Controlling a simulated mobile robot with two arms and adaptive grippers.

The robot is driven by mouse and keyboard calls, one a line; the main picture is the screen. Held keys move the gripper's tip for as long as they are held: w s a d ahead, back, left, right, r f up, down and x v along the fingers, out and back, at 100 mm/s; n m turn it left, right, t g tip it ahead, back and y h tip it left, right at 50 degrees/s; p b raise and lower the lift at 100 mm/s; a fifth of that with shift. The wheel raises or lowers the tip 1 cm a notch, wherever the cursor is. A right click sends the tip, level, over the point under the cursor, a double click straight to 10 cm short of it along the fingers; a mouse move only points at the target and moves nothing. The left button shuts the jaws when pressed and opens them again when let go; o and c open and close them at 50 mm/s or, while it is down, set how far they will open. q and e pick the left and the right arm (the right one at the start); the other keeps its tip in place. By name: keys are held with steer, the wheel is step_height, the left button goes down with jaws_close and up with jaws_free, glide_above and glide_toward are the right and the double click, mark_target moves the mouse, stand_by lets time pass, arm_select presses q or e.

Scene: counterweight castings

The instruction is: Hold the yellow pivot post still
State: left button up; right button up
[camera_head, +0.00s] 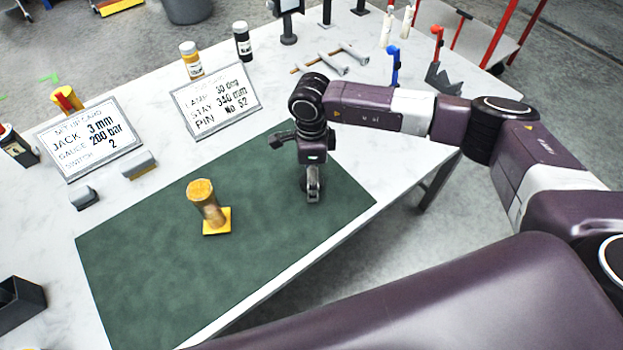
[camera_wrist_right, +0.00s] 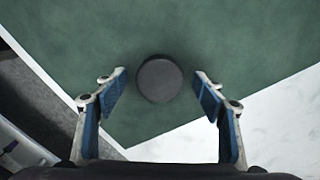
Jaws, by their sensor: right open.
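The yellow pivot post (camera_head: 210,208) stands on the green mat (camera_head: 150,270), with a square yellow foot and a wider brownish-yellow top. My right gripper (camera_head: 312,198) points down over the mat's right part, well to the right of the post and apart from it. In the right wrist view my right gripper (camera_wrist_right: 160,82) is open, with blue-padded fingers. A dark round disc (camera_wrist_right: 159,80) lies on the mat between and beyond the fingertips; I cannot tell whether they touch it. The post is not in the wrist view. My left gripper is not in view.
Two sign boards (camera_head: 90,137) (camera_head: 216,99) stand behind the mat. Two bottles (camera_head: 191,60) (camera_head: 242,41), metal rods (camera_head: 330,60) and coloured tools (camera_head: 393,66) are farther back. A dark box (camera_head: 18,304) is at the left. The mat around the post is clear.

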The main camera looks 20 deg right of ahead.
steer(key=c, duration=0.8)
steer(key=shift+c, duration=0.2)
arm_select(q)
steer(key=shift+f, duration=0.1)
arm_select(e)
steer(key=shift+r, duration=0.15)
